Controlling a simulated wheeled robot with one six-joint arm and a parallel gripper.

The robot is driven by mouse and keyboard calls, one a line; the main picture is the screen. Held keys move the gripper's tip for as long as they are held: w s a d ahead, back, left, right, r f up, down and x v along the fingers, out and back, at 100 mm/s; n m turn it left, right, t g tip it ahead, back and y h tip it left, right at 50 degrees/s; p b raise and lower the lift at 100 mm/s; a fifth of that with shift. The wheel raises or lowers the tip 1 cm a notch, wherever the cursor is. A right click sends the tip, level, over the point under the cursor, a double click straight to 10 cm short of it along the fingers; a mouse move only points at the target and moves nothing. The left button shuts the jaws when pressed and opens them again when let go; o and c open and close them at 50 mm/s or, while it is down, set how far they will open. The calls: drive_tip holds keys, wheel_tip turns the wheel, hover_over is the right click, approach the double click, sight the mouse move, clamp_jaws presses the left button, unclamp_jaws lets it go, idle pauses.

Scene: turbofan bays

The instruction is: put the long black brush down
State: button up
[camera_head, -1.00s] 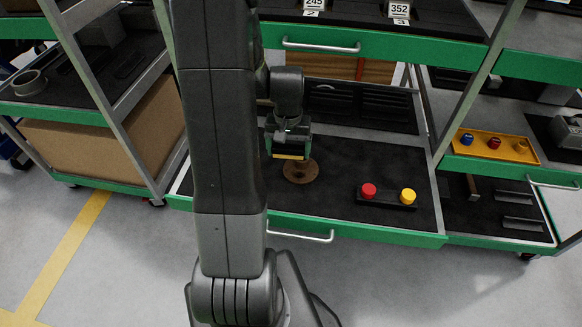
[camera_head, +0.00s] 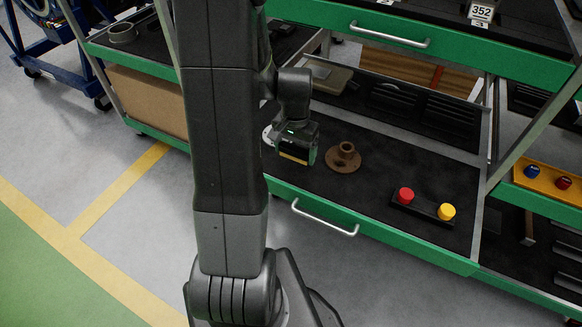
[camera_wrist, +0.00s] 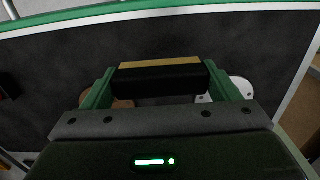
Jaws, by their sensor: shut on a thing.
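The long black brush (camera_wrist: 160,79) is a dark block with a tan strip along one long edge. My gripper (camera_wrist: 158,84) is shut on it, with a green finger at each end. In the head view, the brush (camera_head: 296,158) hangs below my gripper (camera_head: 297,140), tan strip low, over the black-topped green shelf (camera_head: 390,190). It appears to be above the surface; I cannot tell the exact gap. My arm hides part of the shelf's left side.
A brown flanged part (camera_head: 344,158) stands just right of the brush. A pale disc (camera_head: 268,134) shows left of my gripper, partly hidden. A black base with a red knob (camera_head: 405,195) and a yellow knob (camera_head: 446,211) sits farther right. Bare shelf lies between.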

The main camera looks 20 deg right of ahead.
sight(295, 171)
drive_tip(key=shift+f, duration=2.8)
drive_tip(key=shift+f+b, duration=0.15)
drive_tip(key=shift+b, duration=0.15)
drive_tip(key=o, duration=0.9)
drive_tip(key=shift+o, duration=0.2)
wheel_tip(295, 171, up, 12)
drive_tip(key=shift+r+p, duration=0.15)
drive_tip(key=shift+p, duration=0.6)
